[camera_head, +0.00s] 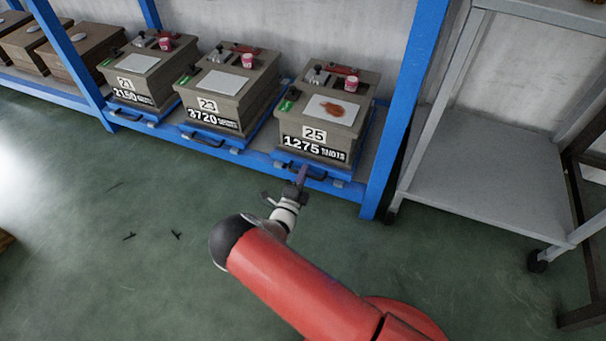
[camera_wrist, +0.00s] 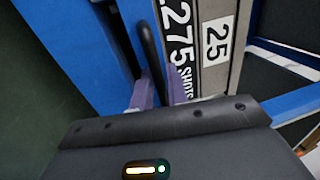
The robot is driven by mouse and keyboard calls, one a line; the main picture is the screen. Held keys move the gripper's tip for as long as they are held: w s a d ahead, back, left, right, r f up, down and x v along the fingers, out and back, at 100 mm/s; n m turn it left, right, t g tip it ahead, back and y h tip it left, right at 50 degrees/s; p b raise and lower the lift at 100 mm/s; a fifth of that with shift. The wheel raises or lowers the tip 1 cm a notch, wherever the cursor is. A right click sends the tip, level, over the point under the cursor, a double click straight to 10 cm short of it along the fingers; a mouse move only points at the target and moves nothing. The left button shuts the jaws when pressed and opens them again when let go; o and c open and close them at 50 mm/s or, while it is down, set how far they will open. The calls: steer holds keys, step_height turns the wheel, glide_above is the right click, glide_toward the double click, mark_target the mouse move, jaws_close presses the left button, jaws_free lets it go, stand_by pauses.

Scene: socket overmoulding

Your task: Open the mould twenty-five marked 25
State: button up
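Mould 25 (camera_head: 328,118) is a grey-brown box on a blue pull-out tray at the right end of the blue rack. Its front reads 25 and 1275 shots, and its label also shows sideways in the wrist view (camera_wrist: 215,42). The tray's dark handle (camera_wrist: 151,50) juts out below the label. My gripper (camera_wrist: 163,88) has its two purple fingers close together on either side of this handle, with the bar between them. They appear shut on it. In the head view my gripper (camera_head: 302,176) is at the tray's front, partly hiding the handle.
Moulds 23 (camera_head: 228,85) and 21 (camera_head: 148,70) stand to the left on similar blue trays. A blue rack post (camera_head: 405,105) is close on the right. A grey wheeled cart (camera_head: 485,185) stands beyond it.

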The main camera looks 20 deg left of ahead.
jaws_close()
steer(key=shift+s, duration=0.1)
